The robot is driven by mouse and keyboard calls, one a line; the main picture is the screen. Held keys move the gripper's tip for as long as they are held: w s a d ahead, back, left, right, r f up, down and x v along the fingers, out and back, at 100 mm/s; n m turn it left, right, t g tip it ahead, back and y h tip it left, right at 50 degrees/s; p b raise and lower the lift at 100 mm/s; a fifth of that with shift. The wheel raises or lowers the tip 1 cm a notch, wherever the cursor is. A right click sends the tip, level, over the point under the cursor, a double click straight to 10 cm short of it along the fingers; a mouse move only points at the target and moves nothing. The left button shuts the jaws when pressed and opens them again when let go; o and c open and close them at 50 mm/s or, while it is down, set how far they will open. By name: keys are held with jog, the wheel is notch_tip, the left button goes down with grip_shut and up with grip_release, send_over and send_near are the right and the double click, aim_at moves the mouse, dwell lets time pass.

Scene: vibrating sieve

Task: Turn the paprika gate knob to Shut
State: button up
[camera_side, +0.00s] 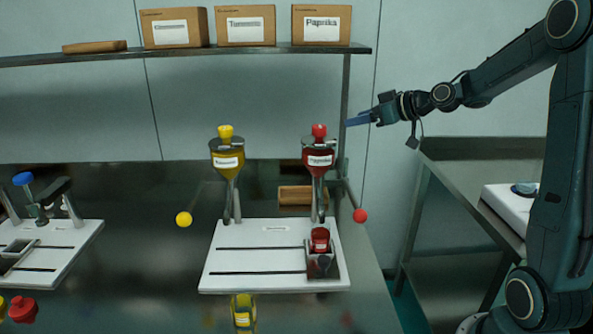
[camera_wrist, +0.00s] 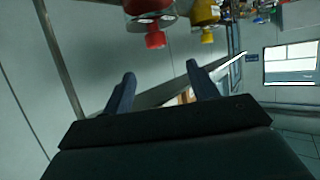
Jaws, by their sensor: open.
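The paprika hopper (camera_side: 319,172) is a red funnel with a white label and a red cap (camera_side: 319,131), on the right of a white board. A red ball knob (camera_side: 360,215) sticks out to the right of its stem; I take it to be the paprika gate knob. Its setting marks cannot be read. My gripper (camera_side: 349,122) is open and empty, in the air to the right of the hopper's top, above the knob and apart from it. In the wrist view, its two fingers (camera_wrist: 160,70) are spread, with the red hopper (camera_wrist: 150,6) at the top edge.
A yellow hopper (camera_side: 227,168) stands to the left, with a yellow ball knob (camera_side: 184,219). A small red-topped container (camera_side: 320,240) sits in a holder on the white board (camera_side: 240,283). A shelf (camera_side: 280,49) with boxes hangs above. Air around my gripper is clear.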

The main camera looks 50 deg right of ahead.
aim_at(321, 126)
jog(key=shift+w+d, duration=0.1)
jog(key=shift+d, duration=0.3)
jog(key=shift+x, duration=6.9)
jog(key=shift+c, duration=0.2)
jog(key=shift+a, duration=0.1)
jog(key=c, duration=1)
